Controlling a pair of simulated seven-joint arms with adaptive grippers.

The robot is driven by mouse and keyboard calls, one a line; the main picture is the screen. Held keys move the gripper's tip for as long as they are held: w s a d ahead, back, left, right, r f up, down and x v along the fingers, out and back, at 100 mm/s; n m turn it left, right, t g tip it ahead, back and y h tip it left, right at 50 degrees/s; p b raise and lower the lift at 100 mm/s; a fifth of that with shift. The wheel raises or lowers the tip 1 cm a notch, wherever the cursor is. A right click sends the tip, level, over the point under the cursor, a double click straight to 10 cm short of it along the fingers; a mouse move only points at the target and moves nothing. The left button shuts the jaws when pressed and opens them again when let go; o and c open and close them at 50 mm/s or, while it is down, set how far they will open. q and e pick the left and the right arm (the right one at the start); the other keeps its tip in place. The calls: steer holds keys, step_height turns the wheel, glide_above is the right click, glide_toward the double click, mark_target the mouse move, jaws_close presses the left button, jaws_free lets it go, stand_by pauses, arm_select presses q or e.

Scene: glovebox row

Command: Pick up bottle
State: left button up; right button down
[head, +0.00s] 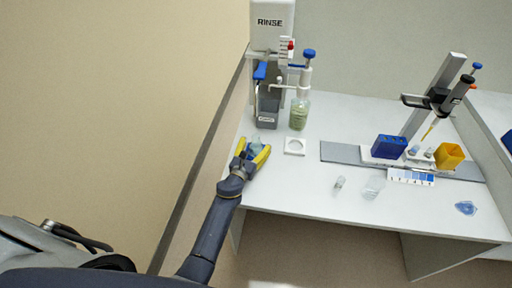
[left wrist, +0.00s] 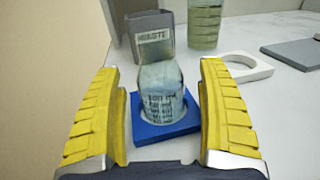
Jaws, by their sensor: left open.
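A clear bottle (left wrist: 162,92) with printed volume marks stands in a blue square holder (left wrist: 152,133), seen in the left wrist view. In the head view the bottle (head: 255,145) is small and partly covered by the gripper. My left gripper (left wrist: 165,110) has yellow ribbed fingers, one on each side of the bottle, with a gap to it on both sides. In the head view my left gripper (head: 253,157) is at the left end of the white table. My right gripper is not seen.
A grey waste bin (left wrist: 150,38) stands just behind the bottle. An empty white ring holder (head: 295,146) lies to the right. A pipette stand with a blue box (head: 389,147) is further right.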

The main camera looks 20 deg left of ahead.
arm_select(q)
steer(key=shift+w, duration=0.1)
steer(key=c, duration=1.4)
steer(key=shift+d+r, duration=0.1)
steer(key=shift+d, duration=0.05)
